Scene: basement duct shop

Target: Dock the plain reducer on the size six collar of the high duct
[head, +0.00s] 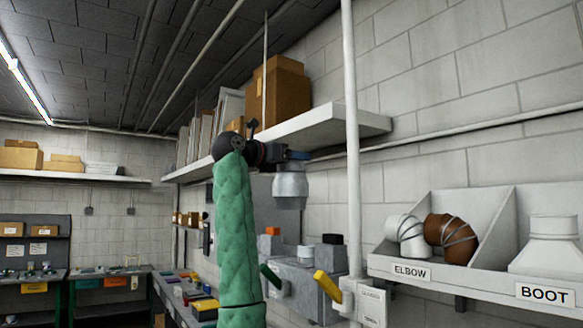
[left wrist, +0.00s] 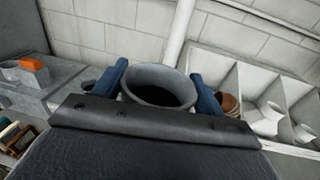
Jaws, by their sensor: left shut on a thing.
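My left gripper (head: 294,156) is raised near the middle of the head view, at the end of the green-sleeved arm. It is shut on a plain grey reducer (head: 290,187), which hangs below the fingers with a wide upper part and a narrower lower end. In the left wrist view the blue fingers of my left gripper (left wrist: 161,84) sit on both sides of the reducer (left wrist: 152,71), and its round open mouth faces the camera. I cannot make out the high duct or a size six collar in either view. My right gripper is not in view.
A white vertical pipe (head: 351,150) stands just right of the reducer. A wall shelf (head: 345,122) with cardboard boxes (head: 285,90) is behind the gripper. At right, a bin rack (head: 460,275) labelled ELBOW and BOOT holds fittings. A grey machine (head: 300,285) with a yellow handle (head: 327,286) stands below.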

